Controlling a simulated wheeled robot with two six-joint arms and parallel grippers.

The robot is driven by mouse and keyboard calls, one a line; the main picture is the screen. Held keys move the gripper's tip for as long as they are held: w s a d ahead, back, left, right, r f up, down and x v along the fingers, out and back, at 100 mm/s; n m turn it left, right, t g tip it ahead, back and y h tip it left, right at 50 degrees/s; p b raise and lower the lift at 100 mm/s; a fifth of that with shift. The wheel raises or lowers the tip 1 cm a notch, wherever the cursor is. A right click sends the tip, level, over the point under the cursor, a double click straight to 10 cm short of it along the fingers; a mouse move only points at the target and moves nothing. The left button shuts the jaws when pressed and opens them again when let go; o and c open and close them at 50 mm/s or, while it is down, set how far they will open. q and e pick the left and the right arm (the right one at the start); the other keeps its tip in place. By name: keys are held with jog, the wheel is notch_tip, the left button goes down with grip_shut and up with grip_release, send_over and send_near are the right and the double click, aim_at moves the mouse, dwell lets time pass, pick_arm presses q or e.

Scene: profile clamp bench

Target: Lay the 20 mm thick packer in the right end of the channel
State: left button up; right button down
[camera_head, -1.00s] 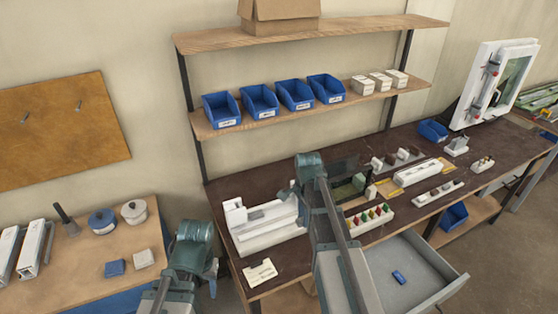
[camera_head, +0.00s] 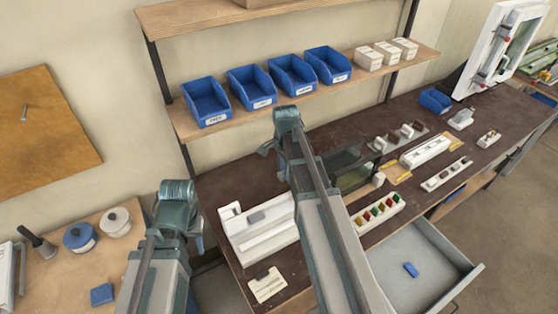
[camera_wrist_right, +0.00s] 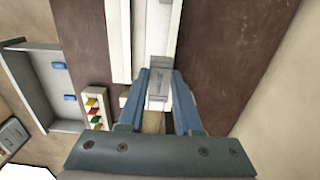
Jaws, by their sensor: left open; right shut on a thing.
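The white channel fixture (camera_head: 268,243) lies on the dark bench left of my right arm, with a small grey piece (camera_head: 257,217) on it. Its right end is partly hidden by my arm. My right gripper (camera_head: 268,148) is raised over the bench in the head view. In the right wrist view its fingers (camera_wrist_right: 158,78) are closed about a grey block (camera_wrist_right: 158,88), apparently the packer; its thickness cannot be read. White rails of the channel (camera_wrist_right: 122,40) show beyond it. My left gripper (camera_head: 182,240) is open and empty, off the bench's left edge.
A rack of coloured pieces (camera_head: 378,211) stands right of my right arm, with a dark clear-sided box (camera_head: 352,165) behind it. Blue bins (camera_head: 250,86) sit on the shelf above.

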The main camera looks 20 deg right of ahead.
jog(key=shift+w, duration=0.2)
jog(key=shift+f, duration=0.15)
notch_tip(320, 180, down, 6)
jog(key=b, duration=0.6)
jog(key=shift+f+b, duration=0.25)
jog(key=shift+b, duration=0.2)
dwell(0.9)
jog(key=shift+f+b, duration=4.65)
jog(key=shift+s+r, duration=0.1)
jog(key=c, duration=0.5)
grip_release()
